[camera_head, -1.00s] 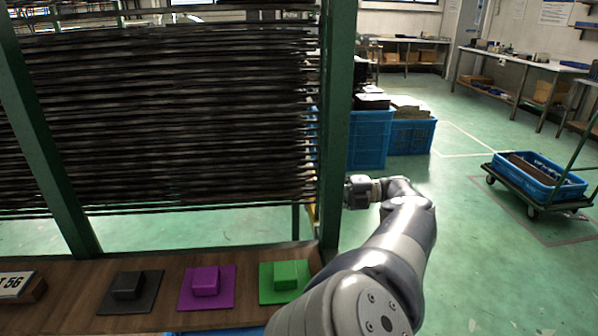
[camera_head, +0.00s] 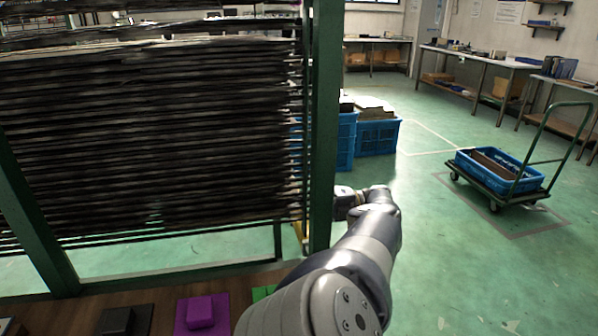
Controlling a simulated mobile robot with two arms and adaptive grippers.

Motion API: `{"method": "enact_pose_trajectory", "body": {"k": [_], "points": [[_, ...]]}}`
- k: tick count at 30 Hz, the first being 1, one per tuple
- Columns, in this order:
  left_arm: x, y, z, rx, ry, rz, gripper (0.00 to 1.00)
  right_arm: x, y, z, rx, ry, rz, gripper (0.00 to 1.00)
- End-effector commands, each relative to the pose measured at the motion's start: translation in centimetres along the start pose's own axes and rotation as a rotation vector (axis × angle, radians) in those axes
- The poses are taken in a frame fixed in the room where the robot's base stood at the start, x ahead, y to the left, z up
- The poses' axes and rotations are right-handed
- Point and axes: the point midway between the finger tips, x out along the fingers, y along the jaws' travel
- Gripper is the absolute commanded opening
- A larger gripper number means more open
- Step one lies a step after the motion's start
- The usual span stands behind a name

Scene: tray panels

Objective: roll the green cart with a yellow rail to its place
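A low dark green cart (camera_head: 520,197) stands on the floor at the right, with a tall green push handle (camera_head: 561,104) and a blue crate on it. I see no yellow rail on it. A small yellow part (camera_head: 303,233) shows low behind the rack's post; I cannot tell what it belongs to. One arm of mine, apparently the right, reaches forward from the bottom middle. Its gripper (camera_head: 343,201) is beside the green post, well left of the cart and apart from it. Its fingers are too small and hidden to tell open from shut. My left gripper is out of view.
A green-posted rack (camera_head: 326,130) of stacked dark panels fills the left. A wooden shelf (camera_head: 75,309) below holds black and purple pieces. Blue crates (camera_head: 375,137) stand behind the post. Workbenches (camera_head: 482,60) line the back. Green floor between crates and cart is clear.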

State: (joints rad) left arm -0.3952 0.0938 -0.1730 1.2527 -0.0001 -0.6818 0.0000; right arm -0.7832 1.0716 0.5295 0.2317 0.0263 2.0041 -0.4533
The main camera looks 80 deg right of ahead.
Motion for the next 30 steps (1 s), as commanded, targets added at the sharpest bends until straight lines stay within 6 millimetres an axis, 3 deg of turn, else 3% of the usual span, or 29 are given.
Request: {"method": "enact_pose_trajectory", "body": {"k": [7, 8, 10, 11, 30], "points": [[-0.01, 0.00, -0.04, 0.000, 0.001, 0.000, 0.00, 0.11, 0.28, 0.37, -0.008, -0.010, 0.005, 0.00], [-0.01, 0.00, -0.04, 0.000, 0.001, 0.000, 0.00, 0.11, 0.29, 0.37, -0.008, -0.009, 0.005, 0.36], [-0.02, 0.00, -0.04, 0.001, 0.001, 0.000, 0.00, 0.12, 0.27, 0.33, -0.007, -0.008, 0.005, 0.52], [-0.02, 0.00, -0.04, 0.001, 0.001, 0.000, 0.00, 0.11, 0.25, 0.31, -0.007, -0.007, 0.005, 0.54], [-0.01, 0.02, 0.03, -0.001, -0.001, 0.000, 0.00, -0.09, 0.90, 0.05, -0.001, 0.000, 0.000, 0.54]]}}
